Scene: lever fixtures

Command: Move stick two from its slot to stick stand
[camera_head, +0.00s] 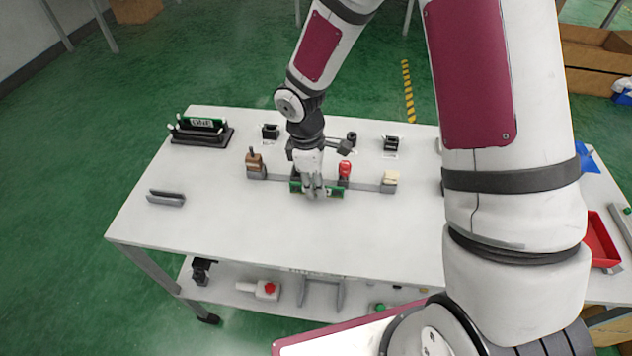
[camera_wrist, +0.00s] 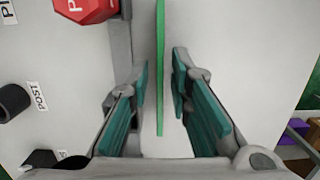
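A thin green stick (camera_wrist: 160,75), which I take to be stick two, is seen edge-on in the wrist view between the finger pads. My gripper (camera_wrist: 160,95) is open around it, with a gap on each side. In the head view my gripper (camera_head: 315,188) points down over the green stick (camera_head: 336,190) and hides its middle. The slot under it is not clearly seen. A dark stand with white pegs (camera_head: 200,137), which looks like the stick stand, is at the table's back left. A green-edged board stands in it.
A brown lever (camera_head: 255,161), a red knob (camera_head: 345,168) and a beige switch (camera_head: 390,177) stand in the same row, close to my gripper. Black fixtures (camera_head: 391,143) stand behind. A grey channel piece (camera_head: 166,198) lies front left. The front of the white table (camera_head: 230,230) is clear.

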